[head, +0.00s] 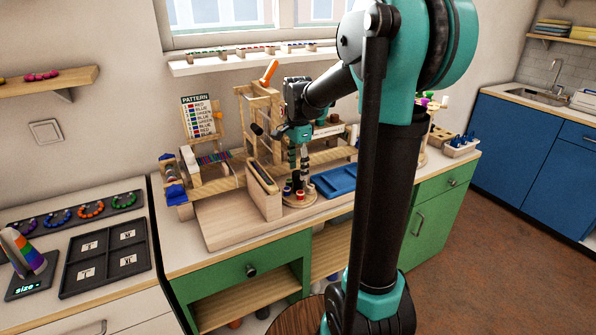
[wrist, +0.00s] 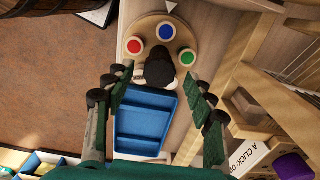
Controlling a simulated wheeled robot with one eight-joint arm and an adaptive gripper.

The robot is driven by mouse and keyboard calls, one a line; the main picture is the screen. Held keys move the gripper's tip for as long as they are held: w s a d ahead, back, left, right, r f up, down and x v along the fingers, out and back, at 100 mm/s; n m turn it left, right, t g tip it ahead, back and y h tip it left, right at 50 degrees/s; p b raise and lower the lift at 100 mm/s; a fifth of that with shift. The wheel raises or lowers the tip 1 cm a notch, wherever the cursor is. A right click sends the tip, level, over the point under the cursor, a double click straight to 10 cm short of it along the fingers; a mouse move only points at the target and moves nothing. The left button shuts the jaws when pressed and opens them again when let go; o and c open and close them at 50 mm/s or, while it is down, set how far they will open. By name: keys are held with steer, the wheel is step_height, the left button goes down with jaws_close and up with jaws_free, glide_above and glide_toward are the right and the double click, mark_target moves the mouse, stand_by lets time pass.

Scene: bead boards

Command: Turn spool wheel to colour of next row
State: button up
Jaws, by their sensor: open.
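The spool wheel (wrist: 197,32) is a round wooden disc with red (wrist: 134,46), blue (wrist: 166,31) and green (wrist: 187,57) spools near its rim. A dark knob (wrist: 158,73) stands at its middle. The blue spool is closest to a white triangle mark (wrist: 171,6). In the head view the wheel (head: 300,203) lies under my gripper (head: 302,168). In the wrist view my gripper (wrist: 158,88) is open, one finger on each side of the knob, with gaps showing. Part of the wheel is hidden. A pattern card (head: 201,117) lists colour rows in small print.
A blue tray (head: 335,180) lies right of the wheel. A wooden box (head: 263,190) stands close on its left. A wooden frame with an orange handle (head: 268,73) rises behind. A bare wooden board (head: 225,222) is at front left.

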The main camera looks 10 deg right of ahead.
step_height(320, 180, up, 11)
steer(key=shift+f, duration=0.2)
stand_by(0.3)
steer(key=s+d+f+n+t, duration=0.2)
steer(key=s+f+n, duration=0.5)
steer(key=s+f, duration=0.3)
steer(key=s+d+f+n+t, duration=0.1)
steer(key=s+f+n+t, duration=0.1)
steer(key=s+f+n, duration=0.5)
steer(key=s+f, duration=0.4)
steer(key=f, duration=0.2)
steer(key=shift+s+d+f, duration=0.15)
steer(key=shift+d+f, duration=0.2)
